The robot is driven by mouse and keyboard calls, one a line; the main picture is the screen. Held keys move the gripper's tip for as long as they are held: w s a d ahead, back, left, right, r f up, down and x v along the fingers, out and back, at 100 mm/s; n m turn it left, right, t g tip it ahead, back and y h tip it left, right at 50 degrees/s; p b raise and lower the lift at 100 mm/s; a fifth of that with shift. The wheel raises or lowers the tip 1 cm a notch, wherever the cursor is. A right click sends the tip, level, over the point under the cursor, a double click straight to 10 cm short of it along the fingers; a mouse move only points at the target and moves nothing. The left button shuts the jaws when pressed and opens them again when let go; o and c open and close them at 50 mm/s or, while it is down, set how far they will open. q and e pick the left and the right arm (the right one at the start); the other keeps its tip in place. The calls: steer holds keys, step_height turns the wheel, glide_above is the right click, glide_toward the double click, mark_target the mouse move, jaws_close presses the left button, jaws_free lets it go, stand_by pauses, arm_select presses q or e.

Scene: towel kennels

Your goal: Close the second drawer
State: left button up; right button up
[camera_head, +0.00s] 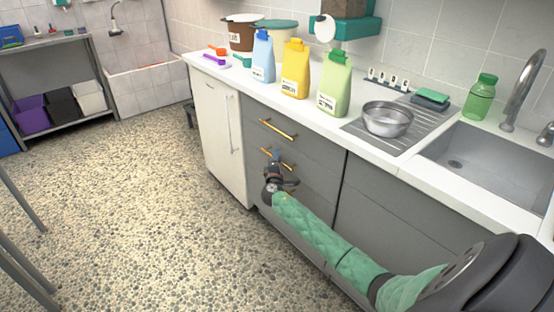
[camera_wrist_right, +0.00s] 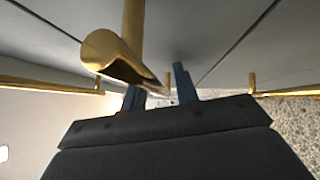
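The grey drawer cabinet (camera_head: 318,162) stands under the white counter, with gold bar handles on its fronts. The top drawer's handle (camera_head: 277,130) is clear of my arm. The second drawer's handle (camera_head: 289,164) is partly hidden behind my right gripper (camera_head: 273,168), which is close in front of it. I cannot tell from the head view whether that drawer stands out. A gold handle (camera_wrist_right: 112,55) looms very close beside the left finger. My left gripper is out of view.
The counter (camera_head: 300,108) holds several bottles, a metal bowl (camera_head: 387,119) and a sink (camera_head: 487,165). A white cabinet door (camera_head: 218,137) is left of the drawers. The pebbled floor (camera_head: 130,210) in front is open. Metal table legs (camera_head: 22,205) stand at the left edge.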

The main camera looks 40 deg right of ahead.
stand_by(0.3)
steer(key=v, duration=0.7)
steer(key=shift+s+a, duration=0.25)
steer(key=shift+s, duration=0.05)
steer(key=shift+f, duration=0.1)
